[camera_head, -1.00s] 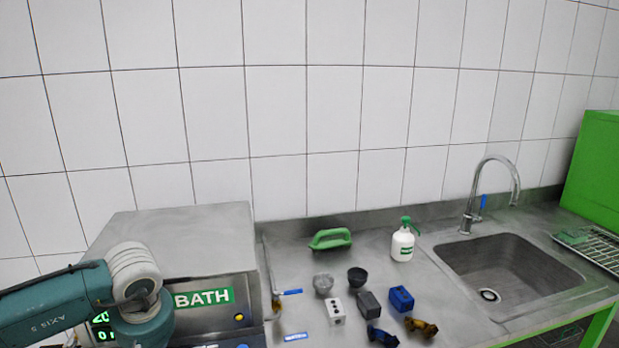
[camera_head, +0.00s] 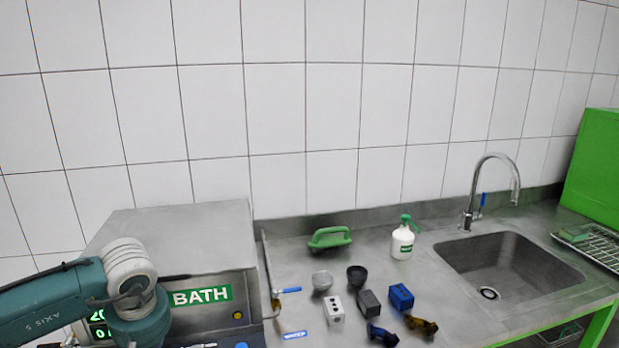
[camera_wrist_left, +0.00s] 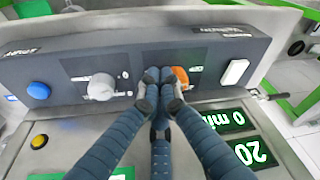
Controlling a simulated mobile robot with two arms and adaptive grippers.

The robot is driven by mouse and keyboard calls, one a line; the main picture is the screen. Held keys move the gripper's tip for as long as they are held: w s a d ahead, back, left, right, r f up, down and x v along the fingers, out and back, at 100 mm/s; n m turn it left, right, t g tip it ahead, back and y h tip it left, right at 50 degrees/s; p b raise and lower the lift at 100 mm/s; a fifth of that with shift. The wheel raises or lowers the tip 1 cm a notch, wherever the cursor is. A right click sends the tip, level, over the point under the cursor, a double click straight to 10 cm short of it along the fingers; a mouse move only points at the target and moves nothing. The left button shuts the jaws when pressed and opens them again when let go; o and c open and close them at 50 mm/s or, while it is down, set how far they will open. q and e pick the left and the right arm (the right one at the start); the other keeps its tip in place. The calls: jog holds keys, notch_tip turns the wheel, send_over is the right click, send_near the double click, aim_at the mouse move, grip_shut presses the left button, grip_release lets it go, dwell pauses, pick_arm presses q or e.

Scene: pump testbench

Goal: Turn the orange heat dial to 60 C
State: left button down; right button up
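The orange heat dial (camera_wrist_left: 180,77) is on the dark front panel in the left wrist view, partly hidden behind my fingers. My left gripper (camera_wrist_left: 159,78) is at the panel, its fingertips close together beside the dial's left edge. The fingers look shut, with nothing visible between them; whether they touch the dial is unclear. A green display (camera_wrist_left: 248,152) reads 20, and another (camera_wrist_left: 228,119) reads 0 min. In the head view the bath unit (camera_head: 180,235) stands at left, its dial hidden. My left gripper is out of that view, as is my right one.
The panel also holds a grey knob (camera_wrist_left: 100,87), a blue button (camera_wrist_left: 38,90) and a white switch (camera_wrist_left: 235,73).

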pick_arm(q)
jog(key=shift+s+a+r+b, duration=0.1)
jog(key=shift+s+a+b, duration=0.4)
jog(key=shift+a+b, duration=0.15)
jog(key=shift+s+a+b, duration=0.2)
jog(key=shift+a+b, duration=0.1)
jog(key=shift+a+r, duration=0.15)
jog(key=shift+a, duration=0.1)
jog(key=shift+d, duration=0.25)
jog(key=shift+s+d+b, duration=0.1)
jog(key=shift+s+b, duration=0.05)
jog(key=shift+b, duration=0.15)
jog(key=p+v, duration=0.2)
jog(key=v, duration=0.1)
jog(key=a+p+v, duration=0.1)
jog(key=v, duration=0.1)
jog(key=shift+w+r, duration=0.25)
jog(key=shift+r, duration=0.15)
